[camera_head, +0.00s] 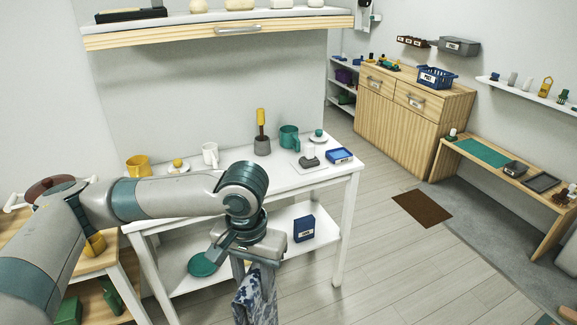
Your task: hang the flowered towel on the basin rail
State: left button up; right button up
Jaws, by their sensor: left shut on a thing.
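My left arm comes in from the left and reaches across the front of the white table. My left gripper (256,272) points down, shut on the flowered towel (257,302). The towel is blue and white and hangs below the jaws at the bottom edge of the view, where its lower part is cut off. It hangs in front of the white table, apart from it as far as I can tell. I see no basin or basin rail in this view. My right gripper is not in view.
The white table (330,171) bears mugs, a blue tray (339,156) and small items. A wooden cabinet (398,128) stands behind. Floor is clear right of the table, around a brown mat (422,208).

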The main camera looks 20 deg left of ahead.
pick_arm(q)
jog(key=s+f, duration=0.4)
jog(key=f, duration=1)
jog(key=shift+f, duration=0.35)
jog(key=shift+w, duration=0.1)
